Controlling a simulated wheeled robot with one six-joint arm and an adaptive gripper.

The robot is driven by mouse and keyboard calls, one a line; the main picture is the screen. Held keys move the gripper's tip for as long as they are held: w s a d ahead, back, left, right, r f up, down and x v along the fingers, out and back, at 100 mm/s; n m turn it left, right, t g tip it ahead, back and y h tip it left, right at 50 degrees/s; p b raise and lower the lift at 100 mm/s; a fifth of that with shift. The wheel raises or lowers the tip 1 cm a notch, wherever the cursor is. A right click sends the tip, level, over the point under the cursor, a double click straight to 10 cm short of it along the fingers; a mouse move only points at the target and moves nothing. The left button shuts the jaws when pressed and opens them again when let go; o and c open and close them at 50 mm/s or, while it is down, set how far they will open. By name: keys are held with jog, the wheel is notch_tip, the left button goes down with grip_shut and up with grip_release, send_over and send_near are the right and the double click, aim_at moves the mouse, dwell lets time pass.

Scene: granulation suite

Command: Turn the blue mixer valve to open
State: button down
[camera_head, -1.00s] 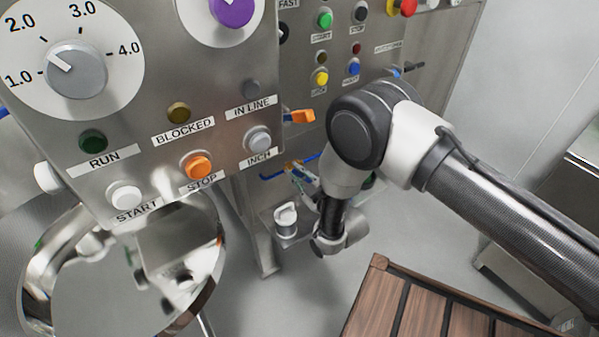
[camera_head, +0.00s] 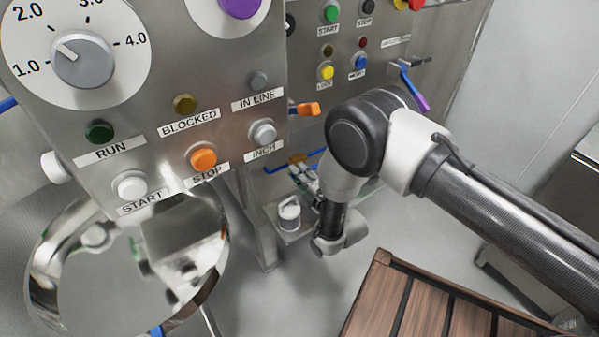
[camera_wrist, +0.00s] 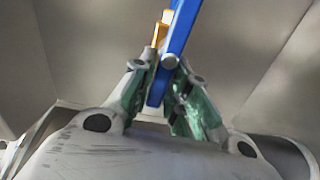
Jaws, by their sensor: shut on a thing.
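The blue valve handle shows in the wrist view (camera_wrist: 180,32) as a long straight bar running down between my fingers. In the head view it is a thin blue bar (camera_head: 314,155) low beside the machine, partly hidden by my gripper. My gripper (camera_wrist: 163,75) is shut on this handle, with green-padded fingers on either side of it. My gripper also shows small in the head view (camera_head: 303,178), at the handle. A brass-yellow part (camera_wrist: 161,28) sits beside the bar in the wrist view. The valve body is mostly hidden.
A control panel (camera_head: 225,130) with buttons and dials fills the upper left. An orange handle (camera_head: 304,109) sticks out above the gripper. A blue-purple lever (camera_head: 414,90) hangs behind my arm. A slatted wooden platform (camera_head: 400,300) is below. A shiny round vessel (camera_head: 45,270) stands lower left.

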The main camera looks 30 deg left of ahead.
jog(key=shift+f+n, duration=0.2)
jog(key=shift+n, duration=0.4)
jog(key=c, duration=1.4)
grip_release()
jog(key=v, duration=0.7)
jog(key=shift+s+d, duration=0.15)
jog(key=shift+d, duration=0.1)
